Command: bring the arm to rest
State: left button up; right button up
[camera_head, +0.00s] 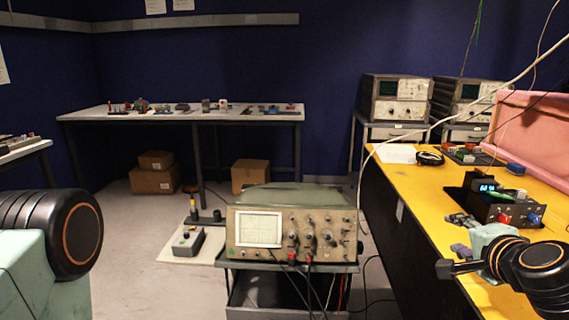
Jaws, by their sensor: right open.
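My right arm comes in at the lower right, with black and pale green joints. Its right gripper (447,268) is a small dark shape at the left end of the arm, over the near edge of the yellow bench (405,195). The gripper is open, and I see nothing held in it. Only a large black joint and pale green link of my left arm show at the lower left. The left gripper is out of the frame.
A dark instrument box (500,205) with a lit display stands on the bench just behind my right arm. A pink foam panel (535,130) lines the bench's back. An oscilloscope (290,228) with hanging cables stands on a cart in the middle. Cardboard boxes (153,180) lie under the far table.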

jog(key=s+a+f+n+g+y, duration=0.1)
jog(key=s+a+f+n+g, duration=0.3)
jog(key=f, duration=0.6)
jog(key=s+a+f+n+g+y, duration=0.25)
jog(key=s+a+f+n, duration=0.35)
jog(key=f, duration=0.4)
jog(key=s+a+f+n+g, duration=0.1)
jog(key=s+f, duration=0.3)
jog(key=s, duration=0.4)
jog(key=s+a+f+n+g+h, duration=0.1)
jog(key=s+f+n+g, duration=0.2)
jog(key=s+f, duration=0.2)
jog(key=s+a+f+n+g, duration=0.1)
jog(key=s+f, duration=0.4)
jog(key=s, duration=0.6)
jog(key=shift+n+g, duration=0.7)
jog(key=shift+g, duration=0.35)
